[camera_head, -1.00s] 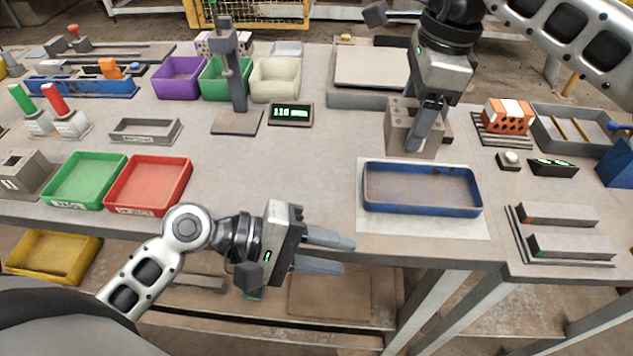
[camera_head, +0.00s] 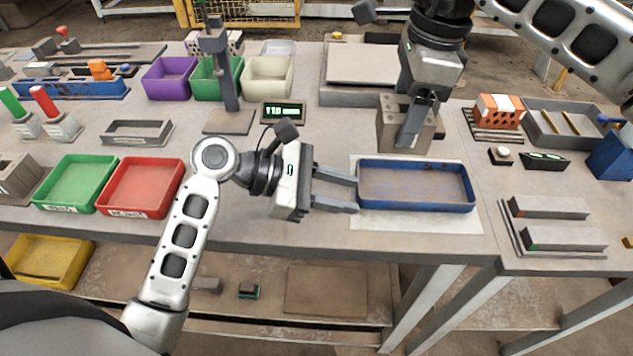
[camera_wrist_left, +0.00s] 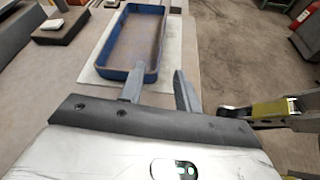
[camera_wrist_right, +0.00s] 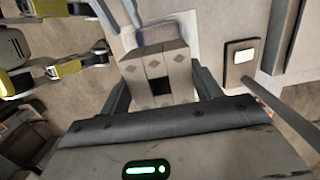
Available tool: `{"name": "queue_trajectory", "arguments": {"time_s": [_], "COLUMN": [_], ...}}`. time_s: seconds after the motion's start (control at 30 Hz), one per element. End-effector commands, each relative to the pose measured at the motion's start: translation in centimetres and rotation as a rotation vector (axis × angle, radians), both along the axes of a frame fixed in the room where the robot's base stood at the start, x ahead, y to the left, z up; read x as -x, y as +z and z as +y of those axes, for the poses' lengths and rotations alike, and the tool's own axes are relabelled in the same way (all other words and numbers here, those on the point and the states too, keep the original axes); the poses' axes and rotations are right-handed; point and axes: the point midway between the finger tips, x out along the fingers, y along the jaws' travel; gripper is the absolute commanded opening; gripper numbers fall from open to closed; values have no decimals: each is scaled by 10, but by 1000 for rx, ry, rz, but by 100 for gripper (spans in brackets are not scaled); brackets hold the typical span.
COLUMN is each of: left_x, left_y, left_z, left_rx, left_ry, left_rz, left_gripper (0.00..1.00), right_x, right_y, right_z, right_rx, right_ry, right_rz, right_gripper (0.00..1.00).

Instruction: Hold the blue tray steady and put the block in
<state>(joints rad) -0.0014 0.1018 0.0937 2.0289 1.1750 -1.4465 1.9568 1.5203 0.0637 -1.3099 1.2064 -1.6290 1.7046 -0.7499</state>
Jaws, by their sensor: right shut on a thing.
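The blue tray (camera_head: 415,207) lies empty on a pale mat (camera_head: 420,222) near the table's front edge. My left gripper (camera_head: 355,192) is open at the tray's left end, its fingertips close to the end wall. In the left wrist view the tray (camera_wrist_left: 147,76) is just ahead of the fingers (camera_wrist_left: 158,88); I cannot tell whether they touch it. My right gripper (camera_head: 408,142) is shut on the grey hollow block (camera_head: 388,130) behind the tray. In the right wrist view the block (camera_wrist_right: 155,68) sits upright between both fingers; whether it is lifted is unclear.
Red (camera_head: 140,188) and green (camera_head: 77,183) bins stand left. A post stand (camera_head: 228,85) and a display (camera_head: 284,113) are behind. An orange brick (camera_head: 498,112) and grey bars (camera_head: 560,222) lie right.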

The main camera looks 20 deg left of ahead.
Motion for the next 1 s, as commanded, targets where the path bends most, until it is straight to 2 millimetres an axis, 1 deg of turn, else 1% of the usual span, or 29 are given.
{"name": "queue_trajectory", "arguments": {"time_s": [0.03,0.2,0.4,0.53,0.8,0.87,0.9,0.93,1.0], "left_x": [-4,-15,-23,-25,-26,-26,-26,-26,-26], "left_y": [-3,-15,-23,-26,-26,-26,-26,-26,-26], "left_z": [-9,-35,-54,-59,-60,-59,-59,-59,-59], "left_rx": [4,3,0,-1,-1,-1,-1,-1,-1], "left_ry": [-1,0,0,0,0,0,0,0,0], "left_rz": [1,0,-2,-2,-3,-3,-3,-3,-3], "left_gripper": [33,33,33,33,33,16,5,0,0], "right_x": [0,0,0,0,0,0,0,0,0], "right_y": [1,1,1,1,1,1,1,1,1], "right_z": [0,0,0,0,0,0,0,0,0], "right_rx": [-1,-1,-1,-1,-1,-1,-1,-1,-1], "right_ry": [0,0,0,0,0,0,0,0,0], "right_rz": [-1,-1,-1,-1,-1,-1,-1,-1,-1], "right_gripper": [32,32,32,32,32,32,32,32,32]}}
